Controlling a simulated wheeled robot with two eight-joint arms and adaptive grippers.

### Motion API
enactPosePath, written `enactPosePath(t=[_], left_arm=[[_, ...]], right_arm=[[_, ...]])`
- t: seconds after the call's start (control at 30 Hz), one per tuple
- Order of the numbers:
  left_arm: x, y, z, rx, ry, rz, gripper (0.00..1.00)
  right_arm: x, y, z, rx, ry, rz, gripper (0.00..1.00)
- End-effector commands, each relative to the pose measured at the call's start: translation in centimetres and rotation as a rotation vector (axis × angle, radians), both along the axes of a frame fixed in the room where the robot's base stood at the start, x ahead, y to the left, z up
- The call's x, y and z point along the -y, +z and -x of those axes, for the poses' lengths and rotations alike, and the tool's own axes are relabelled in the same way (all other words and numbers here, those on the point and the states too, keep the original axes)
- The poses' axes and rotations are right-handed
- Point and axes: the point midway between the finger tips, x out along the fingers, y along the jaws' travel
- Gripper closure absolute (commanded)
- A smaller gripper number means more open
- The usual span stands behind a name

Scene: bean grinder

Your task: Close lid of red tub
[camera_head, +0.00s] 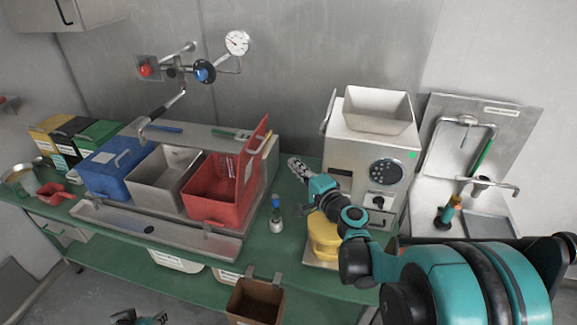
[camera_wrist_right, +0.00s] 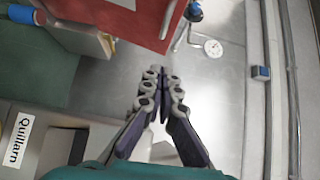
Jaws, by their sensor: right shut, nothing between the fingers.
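The red tub (camera_head: 207,205) stands at the right end of the row of tubs on the steel rack. Its red lid (camera_head: 252,165) is hinged up, standing steeply along the tub's right side, so the tub is open. My right gripper (camera_head: 294,161) is shut and empty, to the right of the raised lid and apart from it. In the right wrist view its fingertips (camera_wrist_right: 157,72) are together, with a red panel (camera_wrist_right: 140,15), seemingly the lid, above them. My left gripper (camera_head: 138,317) shows only partly at the bottom edge; its fingers are unclear.
A blue tub (camera_head: 105,170) with its lid down and an open steel tub (camera_head: 158,182) stand left of the red tub. The grinder machine (camera_head: 372,150) is right of my right gripper. A small bottle (camera_head: 276,220) and a yellow container (camera_head: 322,237) stand on the green bench.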

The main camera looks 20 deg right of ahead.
Motion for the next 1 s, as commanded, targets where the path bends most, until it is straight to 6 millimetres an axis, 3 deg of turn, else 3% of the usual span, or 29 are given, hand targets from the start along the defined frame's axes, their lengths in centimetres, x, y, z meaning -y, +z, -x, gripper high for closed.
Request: enactPosePath(t=[0.33,0.6,1.0], left_arm=[[0.0,-1.5,0.0,0.0,0.0,0.0,0.68],[0.0,-2.1,0.0,0.0,0.0,0.0,0.68],[0.0,-2.2,0.0,0.0,0.0,0.0,0.68]], right_arm=[[-1.5,-0.3,-7.4,-0.001,0.003,0.002,1.0],[-4.4,-0.3,-9.1,-0.001,0.004,0.001,1.0],[-4.8,-0.2,-9.4,-0.001,0.002,0.002,1.0]])
